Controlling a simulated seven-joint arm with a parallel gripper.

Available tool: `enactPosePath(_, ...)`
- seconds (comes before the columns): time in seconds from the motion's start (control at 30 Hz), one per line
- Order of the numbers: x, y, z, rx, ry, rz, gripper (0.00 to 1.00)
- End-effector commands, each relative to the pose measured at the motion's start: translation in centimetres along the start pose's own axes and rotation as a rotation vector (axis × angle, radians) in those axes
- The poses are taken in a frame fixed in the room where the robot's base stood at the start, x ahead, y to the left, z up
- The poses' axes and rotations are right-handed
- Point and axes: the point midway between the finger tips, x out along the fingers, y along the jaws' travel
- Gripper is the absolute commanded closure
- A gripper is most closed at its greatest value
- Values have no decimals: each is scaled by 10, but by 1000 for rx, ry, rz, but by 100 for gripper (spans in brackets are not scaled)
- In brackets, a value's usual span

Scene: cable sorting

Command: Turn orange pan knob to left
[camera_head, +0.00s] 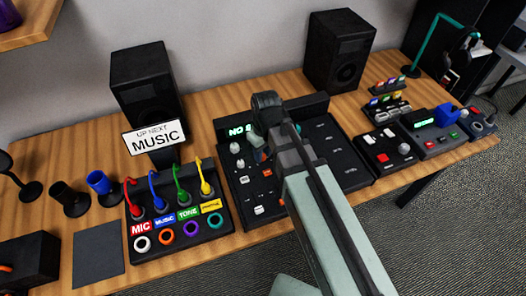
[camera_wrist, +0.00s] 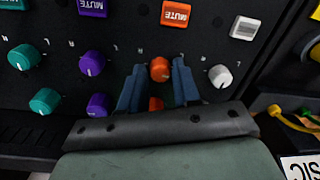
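The orange pan knob (camera_wrist: 160,69) is on the black mixer panel (camera_wrist: 120,40), with small L and R marks beside it. My gripper (camera_wrist: 159,74) shows in the wrist view with its two blue fingers on either side of this knob. The fingers are apart, with the knob between their tips; a thin gap seems to show on each side, but contact is hard to judge. A second orange knob (camera_wrist: 156,104) is partly hidden below, between the fingers. In the head view my gripper (camera_head: 262,152) is over the left part of the mixer (camera_head: 335,160), hiding the orange knobs.
Purple knobs (camera_wrist: 92,62) lie left of the fingers and a white knob (camera_wrist: 220,76) lies close on the right. Orange and white MUTE buttons (camera_wrist: 175,13) sit above. A cable box (camera_head: 200,245) with coloured cables stands left of the mixer. Two speakers (camera_head: 340,50) stand behind.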

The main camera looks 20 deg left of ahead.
Motion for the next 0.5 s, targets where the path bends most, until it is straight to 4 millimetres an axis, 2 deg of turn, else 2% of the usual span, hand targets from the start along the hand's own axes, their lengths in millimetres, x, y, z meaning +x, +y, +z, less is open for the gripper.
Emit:
enactPosePath(0.03,0,0,0,0,0,0,63)
enactPosePath(0.17,0,0,0,0,0,0,51)
enactPosePath(0.5,-3,0,0,1,0,0,50)
